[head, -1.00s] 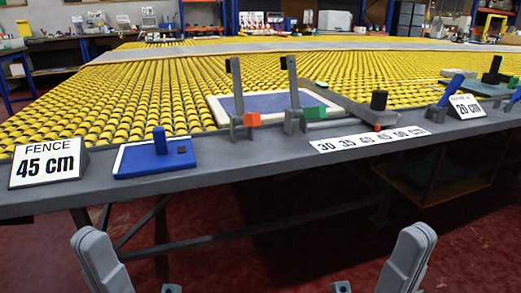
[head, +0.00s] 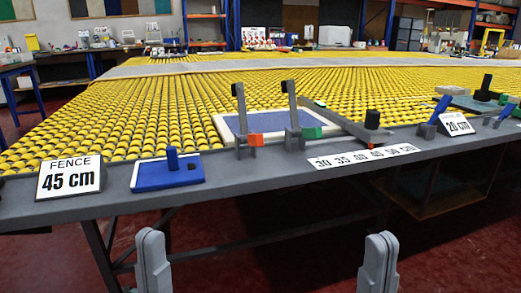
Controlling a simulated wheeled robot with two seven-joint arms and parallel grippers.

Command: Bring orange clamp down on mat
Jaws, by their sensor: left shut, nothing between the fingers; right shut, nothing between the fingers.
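The orange clamp (head: 255,140) stands at the near edge of the table, with its dark lever (head: 239,105) standing upright. The mat (head: 228,126), blue-grey with a pale border, lies flat just behind it, partly hidden by the clamps. A similar clamp with a green block (head: 312,133) stands to its right, also with its lever up. My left gripper (head: 152,240) is low in front of the table, left of the orange clamp and touching nothing. My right gripper (head: 380,243) is low in front of the table on the right, also apart from everything. Both are shut and empty.
A 45 cm fence sign (head: 70,177) and a blue block with a post (head: 168,172) sit at the left. A dark-knobbed arm (head: 372,125), a scale strip (head: 362,156) and a 20 cm sign (head: 457,124) lie right. Yellow rollers (head: 110,115) cover the table behind.

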